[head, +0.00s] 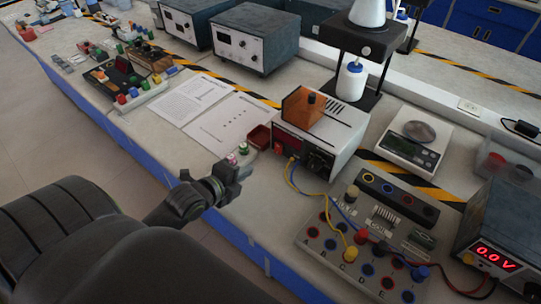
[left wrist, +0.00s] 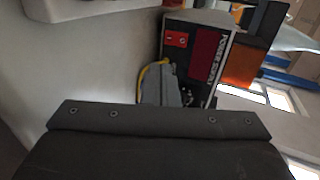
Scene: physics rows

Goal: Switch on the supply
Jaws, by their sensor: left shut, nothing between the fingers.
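The power supply (head: 318,148) is a white box with a dark front, standing right of my left gripper in the head view. Its front also shows, turned sideways, in the left wrist view (left wrist: 224,58), with a red switch (left wrist: 177,39) beside a dark red, unlit display window (left wrist: 208,56). I cannot tell the switch's position. My left gripper (head: 232,172) is shut and empty, in front of the supply and apart from it. My right gripper is not in view.
An orange block (head: 303,107) sits on the supply. Yellow and blue leads run to a socket board (head: 345,248). A meter (head: 494,250) at right reads 0.0 V. Small knobs (head: 243,149) and a dark red tray (head: 260,136) lie near my gripper. Papers (head: 225,125) lie behind.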

